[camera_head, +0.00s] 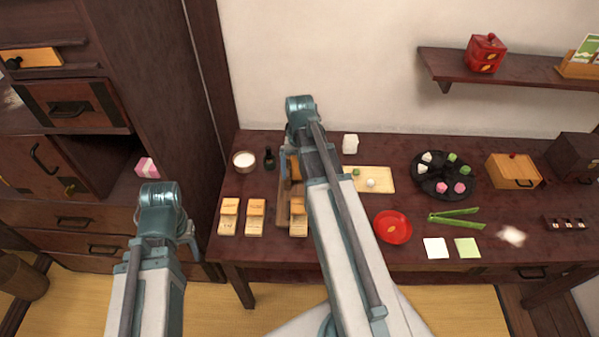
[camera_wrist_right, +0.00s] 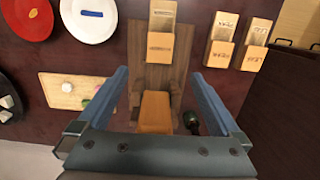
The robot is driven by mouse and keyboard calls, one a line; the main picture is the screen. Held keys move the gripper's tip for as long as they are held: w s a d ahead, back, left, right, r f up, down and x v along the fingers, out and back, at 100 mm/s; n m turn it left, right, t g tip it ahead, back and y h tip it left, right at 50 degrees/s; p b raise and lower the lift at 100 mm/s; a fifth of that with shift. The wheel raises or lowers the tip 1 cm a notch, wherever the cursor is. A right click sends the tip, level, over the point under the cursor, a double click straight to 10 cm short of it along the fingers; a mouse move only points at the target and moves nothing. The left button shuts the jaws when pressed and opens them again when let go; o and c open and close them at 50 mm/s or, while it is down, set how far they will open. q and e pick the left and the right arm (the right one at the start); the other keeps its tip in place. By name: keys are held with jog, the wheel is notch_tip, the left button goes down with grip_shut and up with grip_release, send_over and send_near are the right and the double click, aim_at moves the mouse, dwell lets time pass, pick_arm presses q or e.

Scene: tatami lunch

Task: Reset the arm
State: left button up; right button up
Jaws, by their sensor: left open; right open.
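My right arm reaches up over the table in the head view, and its gripper (camera_head: 284,165) is mostly hidden behind its own links. In the right wrist view the two blue fingers of the right gripper (camera_wrist_right: 159,75) are spread apart with nothing held. Below them are a brown wooden stand (camera_wrist_right: 138,75) and an orange-tan block (camera_wrist_right: 155,112). My left arm is at the lower left, in front of the cabinet, and its gripper (camera_head: 191,238) is largely hidden behind the wrist; no held object shows.
The dark table (camera_head: 330,260) holds paired tan blocks (camera_head: 228,215), a white bowl (camera_head: 244,161), a small dark bottle (camera_head: 269,158), a red plate (camera_head: 393,227), green tongs (camera_head: 455,217), a black round tray (camera_head: 420,186) and a wooden box (camera_head: 513,171). A pink box (camera_head: 147,167) sits in the cabinet.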

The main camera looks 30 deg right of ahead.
dwell(0.7)
jog(key=s+a+n+h, duration=0.1)
jog(key=s+a+n, duration=0.3)
jog(key=a, duration=0.9)
jog(key=s+a+n, duration=0.5)
jog(key=a+n, duration=0.1)
jog(key=a, duration=0.7)
jog(key=shift+t+h, duration=0.4)
jog(key=shift+s+r, duration=0.1)
